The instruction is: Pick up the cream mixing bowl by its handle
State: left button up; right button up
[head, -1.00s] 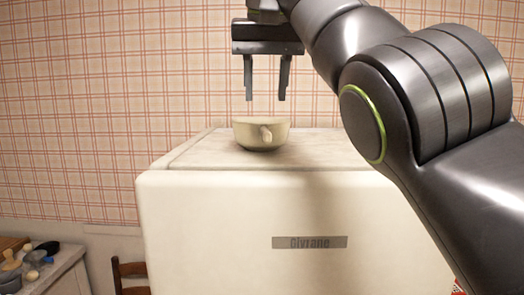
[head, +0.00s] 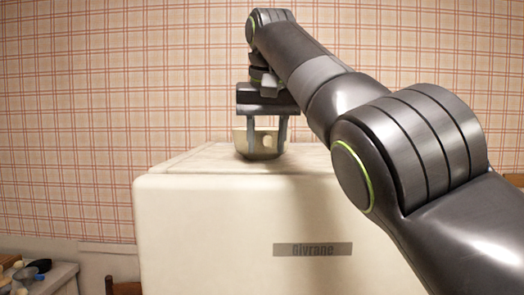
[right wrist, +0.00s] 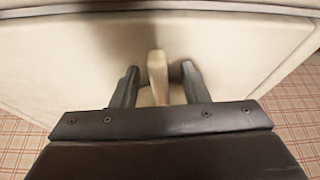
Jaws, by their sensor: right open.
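The cream mixing bowl (head: 242,139) stands upright on top of a cream refrigerator (head: 230,215). Its handle (head: 267,142) points towards me in the head view. My right gripper (head: 267,151) is open and points down, with one finger on each side of the handle. In the right wrist view the handle (right wrist: 157,72) lies between the two spread fingers (right wrist: 158,78), with a visible gap on both sides. Most of the bowl is hidden under the gripper there. My left gripper is not in view.
The refrigerator top is otherwise clear around the bowl. A plaid wall (head: 90,120) stands behind it. At the lower left is a counter (head: 62,277) with several small items, well below the top.

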jog(key=shift+s+r, duration=0.1)
jog(key=shift+s, duration=0.05)
jog(key=c, duration=0.4)
grip_shut()
jog(key=shift+r, duration=0.1)
